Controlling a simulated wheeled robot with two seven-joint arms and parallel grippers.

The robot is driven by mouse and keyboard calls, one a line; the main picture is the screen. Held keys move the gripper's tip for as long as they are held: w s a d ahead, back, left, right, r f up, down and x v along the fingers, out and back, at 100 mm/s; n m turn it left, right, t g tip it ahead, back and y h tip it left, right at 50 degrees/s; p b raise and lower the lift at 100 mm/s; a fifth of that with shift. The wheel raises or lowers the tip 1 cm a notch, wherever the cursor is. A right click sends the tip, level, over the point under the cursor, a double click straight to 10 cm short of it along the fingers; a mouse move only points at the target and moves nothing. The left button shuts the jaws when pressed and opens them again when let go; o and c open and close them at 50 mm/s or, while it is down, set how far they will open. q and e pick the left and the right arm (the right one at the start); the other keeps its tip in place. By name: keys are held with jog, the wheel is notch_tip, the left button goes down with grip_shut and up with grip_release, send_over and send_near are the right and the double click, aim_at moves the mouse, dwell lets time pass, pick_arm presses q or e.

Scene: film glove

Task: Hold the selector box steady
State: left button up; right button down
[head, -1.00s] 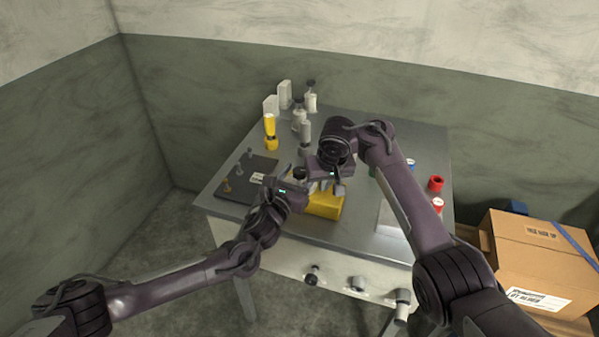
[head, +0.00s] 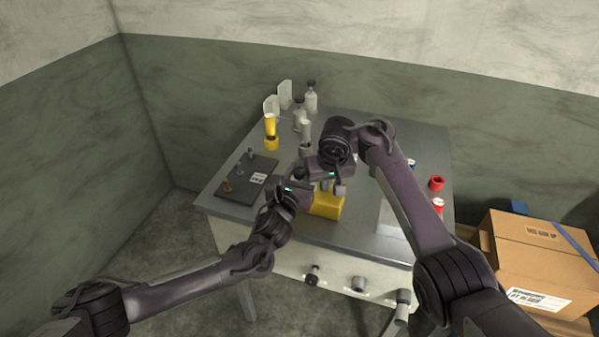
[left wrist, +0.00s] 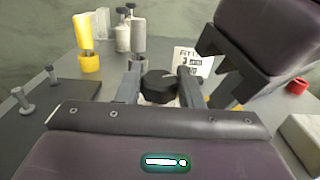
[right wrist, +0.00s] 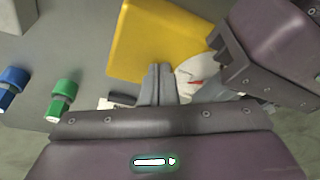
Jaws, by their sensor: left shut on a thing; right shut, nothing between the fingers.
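The selector box is a yellow block (head: 328,203) near the middle of the table's front half; its yellow side also fills the top of the right wrist view (right wrist: 150,42). A white dial face with a red mark (right wrist: 192,72) shows beside it, partly covered by my left gripper. My left gripper (head: 306,182) is at the box's left; in the left wrist view its fingers stand either side of a round black knob (left wrist: 160,86). My right gripper (head: 338,188) is shut and empty above the box, its fingertips (right wrist: 158,68) against or just over the yellow face; contact is unclear.
A dark board with small pegs (head: 245,185) lies at the left of the table (head: 225,208). Red parts (head: 436,183) sit at the right. A cardboard box (head: 530,255) stands beyond the right edge.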

pick_arm(q)
jog(key=n+y, duration=0.3)
jog(key=y, duration=0.2)
jog(key=shift+t, duration=0.3)
jog(key=o, duration=0.9)
jog(key=shift+o, duration=0.2)
jog(key=shift+s, duration=0.1)
jog(key=s, duration=1.2)
jog(key=shift+d, duration=0.35)
